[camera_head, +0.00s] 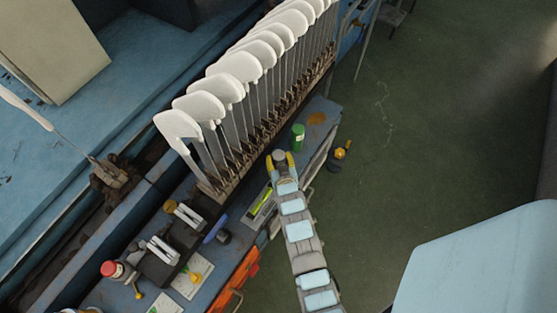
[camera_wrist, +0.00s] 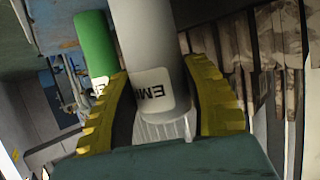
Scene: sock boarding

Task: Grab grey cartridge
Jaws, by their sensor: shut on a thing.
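The grey cartridge (camera_wrist: 148,50) is a grey cylinder with a white label whose letters show upside down. In the wrist view it stands between the two yellow ribbed fingers of my gripper (camera_wrist: 160,110), which are closed around it. In the head view my gripper (camera_head: 281,160) is at the bench, to the lower left of a green cartridge. Only the top of the grey cartridge (camera_head: 278,155) shows there. Whether its base touches the bench is hidden.
The green cartridge (camera_head: 298,137) stands close by; it also shows in the wrist view (camera_wrist: 95,45). A row of white sock forms (camera_head: 240,68) runs along the left. A red-capped jar (camera_head: 112,269) and clamps (camera_head: 163,250) are on the lower bench. Green floor (camera_head: 430,120) lies open right.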

